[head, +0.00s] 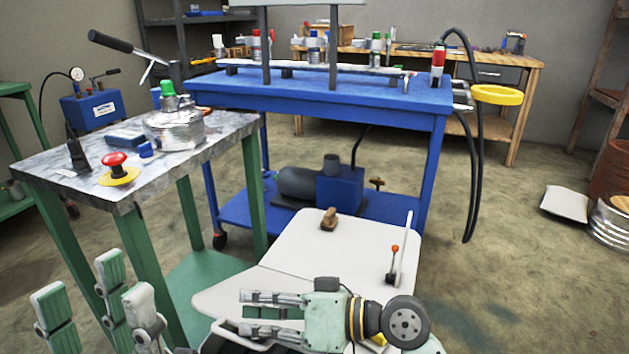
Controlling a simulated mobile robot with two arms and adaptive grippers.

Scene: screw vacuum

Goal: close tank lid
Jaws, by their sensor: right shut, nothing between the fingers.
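A round silvery metal vessel (176,130), which may be the tank, stands on the marbled grey tabletop of the green-legged table at left. A green-topped fitting (168,90) rises at its back; I cannot tell whether it is part of a lid. The lid's position is unclear at this size. My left gripper (98,300) is at the lower left, in front of that table and well apart from the vessel. Its fingers point up, spread and empty. My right gripper (245,312) is low in front, over the pale panel, fingers pointing left, shut with nothing held.
The green-legged table (60,168) also holds a red button on a yellow base (117,168) and small dark items. A blue cart (330,92) with a pump (340,185) stands behind. Black hoses (475,190) hang at its right.

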